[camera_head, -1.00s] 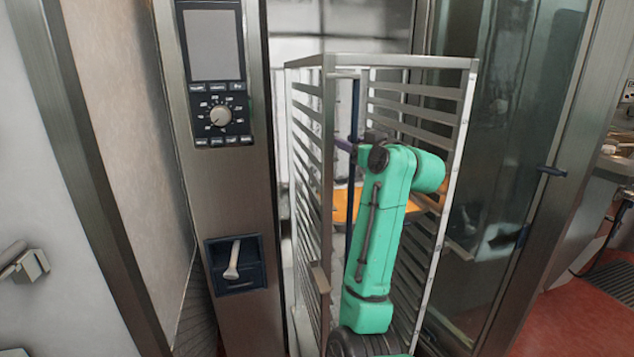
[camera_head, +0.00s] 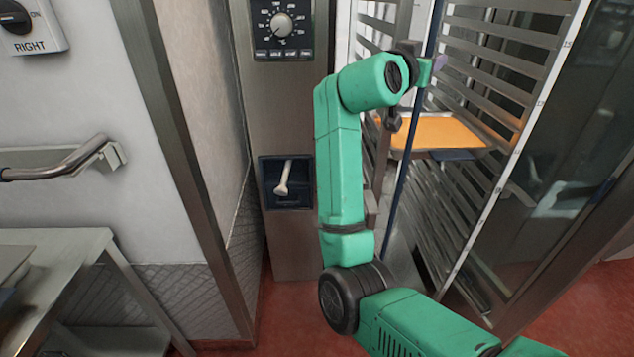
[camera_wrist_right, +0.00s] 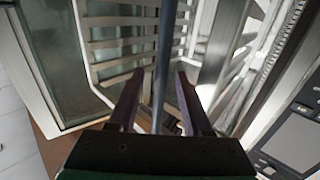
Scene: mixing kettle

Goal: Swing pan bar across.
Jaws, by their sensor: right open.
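The pan bar (camera_head: 408,160) is a thin dark blue upright rod at the open front of the tall metal pan rack (camera_head: 497,75). It also shows in the right wrist view (camera_wrist_right: 166,50), running down between my two finger tips. My right gripper (camera_head: 438,63) is at the upper part of the bar, partly hidden behind its own wrist. In the right wrist view my right gripper (camera_wrist_right: 159,76) is open, with one dark finger on each side of the bar. I cannot tell whether either finger touches it. My left gripper is not in view.
A tray (camera_head: 440,132) with orange contents sits in the rack behind the bar. A steel oven column with a dial (camera_head: 283,24) and a recessed handle (camera_head: 284,178) stands left of my arm. A glass door (camera_head: 585,130) is at right. A steel table (camera_head: 62,245) is at lower left.

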